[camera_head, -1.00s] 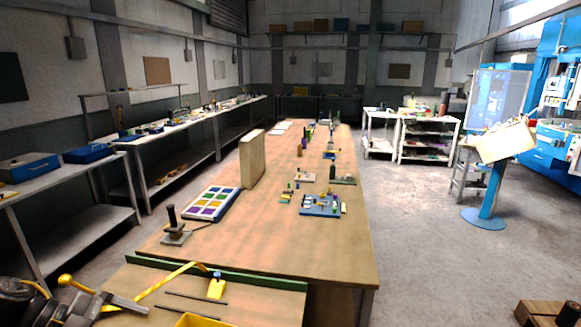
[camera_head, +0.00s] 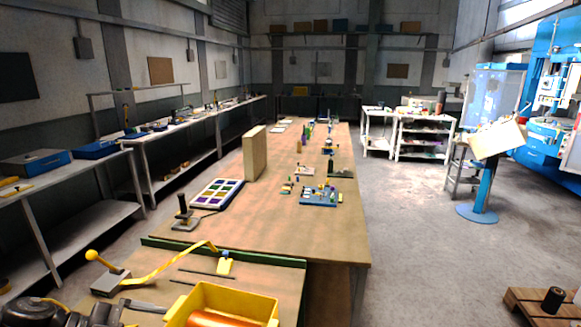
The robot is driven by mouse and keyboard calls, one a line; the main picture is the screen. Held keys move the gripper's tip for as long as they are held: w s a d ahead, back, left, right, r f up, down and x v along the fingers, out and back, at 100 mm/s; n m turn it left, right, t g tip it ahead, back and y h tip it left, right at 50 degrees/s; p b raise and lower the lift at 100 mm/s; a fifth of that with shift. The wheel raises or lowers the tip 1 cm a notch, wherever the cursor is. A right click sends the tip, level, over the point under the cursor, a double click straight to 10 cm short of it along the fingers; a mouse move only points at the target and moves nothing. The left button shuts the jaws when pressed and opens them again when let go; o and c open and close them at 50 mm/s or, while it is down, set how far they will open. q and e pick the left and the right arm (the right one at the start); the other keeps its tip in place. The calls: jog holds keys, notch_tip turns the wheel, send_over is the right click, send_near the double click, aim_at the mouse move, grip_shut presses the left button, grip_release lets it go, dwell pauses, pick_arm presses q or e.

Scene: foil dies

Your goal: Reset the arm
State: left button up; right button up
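What looks like my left gripper (camera_head: 138,309) is at the bottom left, cut off by the picture edge, over the near bench (camera_head: 255,272). A grey finger points right toward a yellow bin (camera_head: 243,298). I cannot tell whether the gripper is open or shut, and I see nothing clearly held. My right gripper is out of view. An orange roll (camera_head: 215,320) lies in the yellow bin, whose lower part is cut off.
The long table (camera_head: 300,232) beyond holds a colour palette (camera_head: 217,194) and an upright board (camera_head: 255,153). A blue stand (camera_head: 485,190) is right; the floor between is clear.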

pick_arm(q)
jog(key=w+d+f+n+t+y, duration=0.1)
jog(key=d+f+n+t+y, duration=0.5)
jog(key=f+n, duration=0.4)
jog(key=s+a+f+n+g+y, duration=0.15)
jog(key=s+f+n+g, duration=0.25)
jog(key=s+f, duration=0.45)
jog(key=s+f+n+g+y, duration=0.3)
jog(key=s+f+n, duration=0.15)
jog(key=s, duration=0.75)
notch_tip(320, 180, down, 30)
jog(key=g+b, duration=0.1)
jog(key=b, duration=0.4)
jog(key=s+a+f+b, duration=0.1)
jog(key=s+f+b, duration=0.1)
jog(key=s+f, duration=0.6)
jog(key=s+a+f+g+b, duration=0.1)
jog(key=s+f+b, duration=0.2)
jog(key=s+f, duration=0.6)
notch_tip(320, 180, down, 4)
jog(key=shift+a+f+m, duration=0.25)
jog(key=shift+a+m, duration=0.15)
jog(key=shift+m, duration=0.05)
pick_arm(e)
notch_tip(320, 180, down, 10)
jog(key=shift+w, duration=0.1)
